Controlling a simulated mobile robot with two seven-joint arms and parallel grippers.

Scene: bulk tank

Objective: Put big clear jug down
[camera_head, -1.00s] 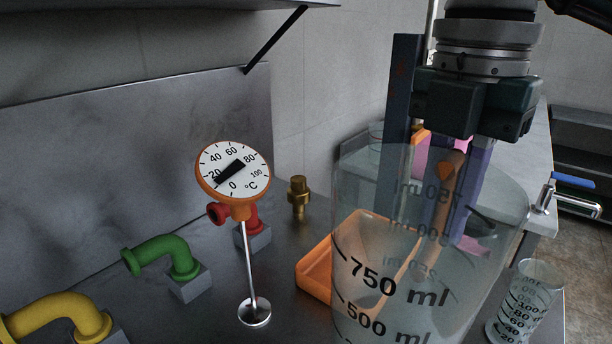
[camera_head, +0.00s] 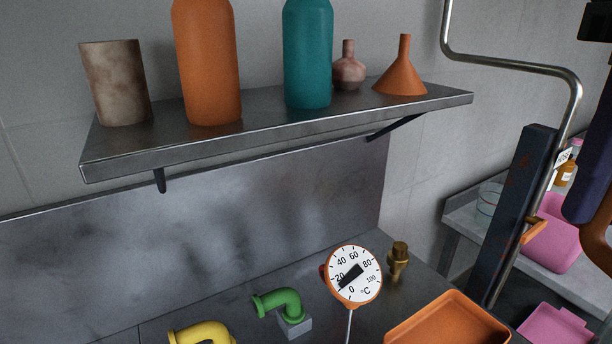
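The big clear jug is not in view now. Part of my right gripper (camera_head: 590,160) shows at the right edge, with a dark purple finger-like piece pointing down and a curved brown-orange piece beside it. The rest of it is cut off by the frame, so I cannot tell whether it is open or shut. My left gripper is not in view.
A steel shelf (camera_head: 290,128) holds an orange bottle (camera_head: 208,65), a teal bottle (camera_head: 307,55), a beaker, a flask and a funnel. Below stand a dial thermometer (camera_head: 353,275), a green pipe (camera_head: 278,302), a brass fitting (camera_head: 398,262) and an orange tray (camera_head: 450,322). Pink containers (camera_head: 555,240) are at right.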

